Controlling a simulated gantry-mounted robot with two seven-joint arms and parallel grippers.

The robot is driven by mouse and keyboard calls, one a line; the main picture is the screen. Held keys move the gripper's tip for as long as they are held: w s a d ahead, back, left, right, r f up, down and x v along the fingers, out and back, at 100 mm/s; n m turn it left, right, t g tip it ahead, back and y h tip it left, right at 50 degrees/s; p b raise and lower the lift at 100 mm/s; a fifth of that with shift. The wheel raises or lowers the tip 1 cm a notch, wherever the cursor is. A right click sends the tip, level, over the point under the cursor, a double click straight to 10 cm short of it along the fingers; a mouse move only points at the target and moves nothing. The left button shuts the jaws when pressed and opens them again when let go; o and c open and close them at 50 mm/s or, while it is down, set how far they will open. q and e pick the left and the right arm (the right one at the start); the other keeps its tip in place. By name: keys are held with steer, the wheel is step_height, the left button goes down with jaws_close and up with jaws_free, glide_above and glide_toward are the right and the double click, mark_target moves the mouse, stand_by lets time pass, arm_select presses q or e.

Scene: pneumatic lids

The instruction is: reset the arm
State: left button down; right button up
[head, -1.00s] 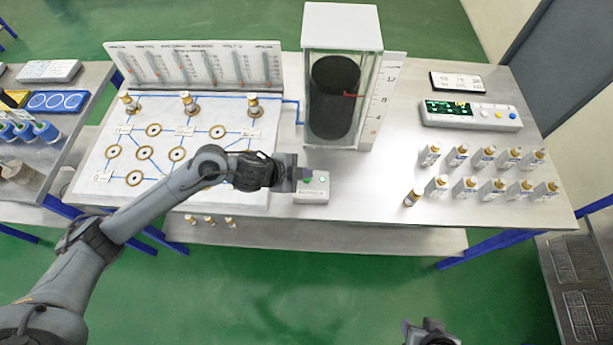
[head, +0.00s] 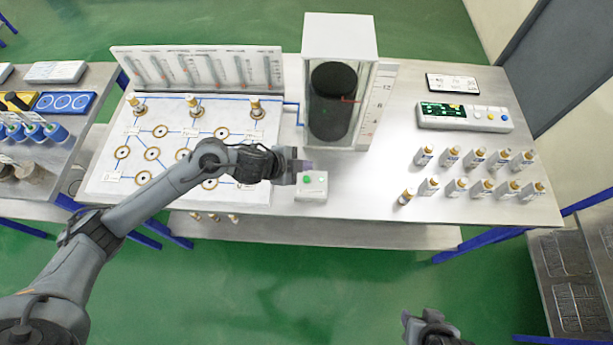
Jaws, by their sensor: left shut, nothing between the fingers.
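My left arm reaches in from the left over the board's front edge. My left gripper (head: 301,166) is shut and empty, just above and behind a small white box (head: 312,187) with a green button (head: 307,180). I cannot tell whether the fingers touch the box. My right gripper (head: 418,322) shows only in part at the bottom edge, over the green floor, and its fingers are too unclear to read.
A white board (head: 100,183) with ring ports and blue lines lies left. A glass tank (head: 365,110) with a black cylinder stands behind my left gripper. Several small bottles (head: 425,155) and a control box (head: 465,117) are at right.

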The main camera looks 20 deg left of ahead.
stand_by(0.4)
arm_select(q)
steer(key=shift+s+f, duration=0.2)
steer(key=shift+f, duration=0.1)
steer(key=shift+n+g+h, duration=0.3)
steer(key=shift+g, duration=0.6)
steer(key=s+d+f, duration=0.1)
steer(key=s+f, duration=0.1)
steer(key=s+d+f, duration=0.1)
steer(key=s+f, duration=0.1)
steer(key=s+d+f, duration=0.1)
steer(key=s+f, duration=0.1)
steer(key=s+d+f+n+h, duration=0.2)
steer(key=s+d+n, duration=0.1)
steer(key=s+d, duration=0.5)
steer(key=s+a+r+n+g+y, duration=0.1)
steer(key=s+a+r+n+y, duration=0.25)
steer(key=s+a+n, duration=0.35)
steer(key=s+a+r+n+g+y, duration=0.15)
steer(key=s+a+n+y, duration=0.25)
steer(key=a, duration=0.6)
step_height(320, 180, up, 20)
steer(key=p, duration=2)
steer(key=shift+d+r, duration=0.2)
